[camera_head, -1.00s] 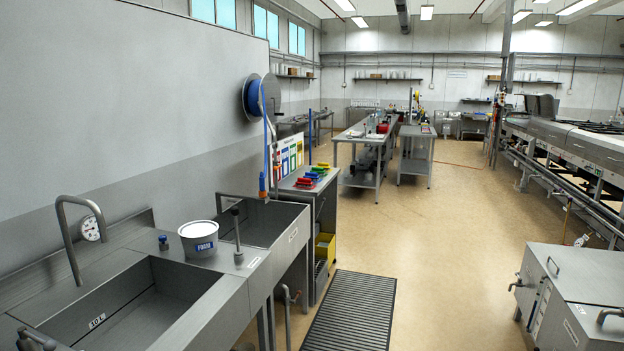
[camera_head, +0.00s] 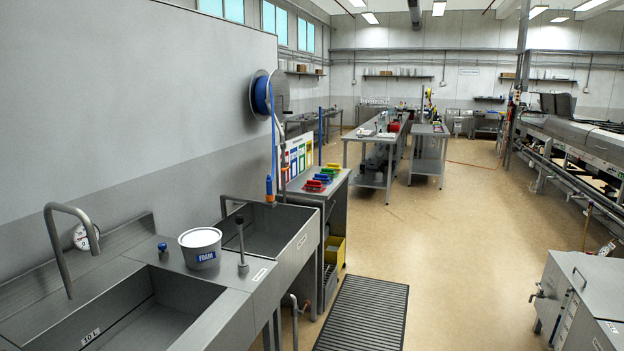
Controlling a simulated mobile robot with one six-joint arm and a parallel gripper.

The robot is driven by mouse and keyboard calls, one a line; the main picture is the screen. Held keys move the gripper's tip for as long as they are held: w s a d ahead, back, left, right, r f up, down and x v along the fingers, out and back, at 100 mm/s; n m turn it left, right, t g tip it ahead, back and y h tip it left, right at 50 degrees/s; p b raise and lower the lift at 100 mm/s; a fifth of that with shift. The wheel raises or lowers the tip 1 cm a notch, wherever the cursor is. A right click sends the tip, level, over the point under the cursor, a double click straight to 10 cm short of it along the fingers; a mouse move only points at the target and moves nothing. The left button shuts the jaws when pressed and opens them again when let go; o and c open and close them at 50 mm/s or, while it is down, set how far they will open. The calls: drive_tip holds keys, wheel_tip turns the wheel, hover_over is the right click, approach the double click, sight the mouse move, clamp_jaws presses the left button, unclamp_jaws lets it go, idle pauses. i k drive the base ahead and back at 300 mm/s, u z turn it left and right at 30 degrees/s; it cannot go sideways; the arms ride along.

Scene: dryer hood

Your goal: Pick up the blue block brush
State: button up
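Several small coloured block brushes lie in a row on top of a grey steel cabinet (camera_head: 336,187) beyond the sinks. I make out red (camera_head: 315,186), green (camera_head: 328,171) and yellow ones. A small dark blue patch (camera_head: 324,177) shows among them; it is too small to tell whether it is the blue block brush. My gripper is not in view.
A hose reel (camera_head: 268,92) hangs on the wall. A ribbed floor mat (camera_head: 362,315) lies before the cabinet. A steel box (camera_head: 580,300) stands at right; open floor lies between.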

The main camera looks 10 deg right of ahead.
sight(324, 178)
drive_tip(key=u, duration=0.1)
drive_tip(key=i, duration=1.2)
drive_tip(key=z, duration=0.45)
